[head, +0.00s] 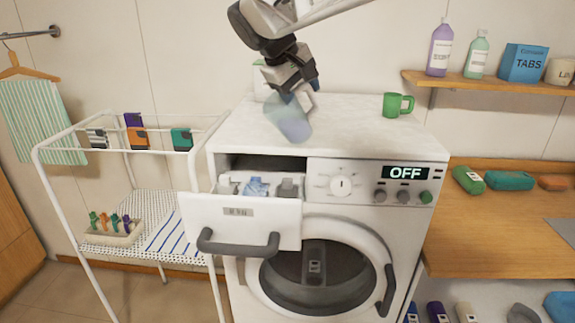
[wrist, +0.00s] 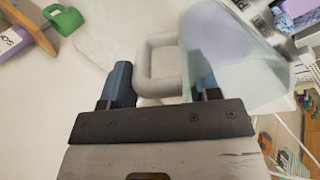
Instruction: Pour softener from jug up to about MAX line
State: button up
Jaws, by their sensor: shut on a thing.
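A translucent jug (head: 293,122) with pale lavender softener in its lower part is in the head view, above the front of the washer top and tilted. My gripper (head: 290,88) is shut on its handle. In the wrist view the grey loop handle (wrist: 146,66) sits between the two blue fingers of my gripper (wrist: 160,88), and the clear jug body (wrist: 262,75) is at the right. The washer's detergent drawer (head: 240,222) is pulled out, below and left of the jug. A blue piece (head: 256,187) sits in its middle compartment. No MAX line can be made out.
A green mug (head: 398,105) stands on the washer top (head: 350,120) to the right of the jug. A wooden shelf (head: 480,82) with bottles and a TABS box is at upper right. A white drying rack (head: 125,152) stands close on the left.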

aim_at(314, 95)
jog(key=shift+w+d+f+g+y+b, duration=0.25)
jog(key=shift+w+d+f+g+y, duration=0.1)
jog(key=shift+w+d+g+y, duration=0.35)
jog(key=shift+w+d+f+g+y+b, duration=0.3)
jog(key=shift+w+d+g+y, duration=0.15)
jog(key=shift+d+y, duration=0.3)
jog(key=shift+w+d+f+g+y+b, duration=0.35)
jog(key=shift+w+d+f+g+y, duration=0.45)
jog(key=shift+f+g+y, duration=0.2)
jog(key=shift+d, duration=0.1)
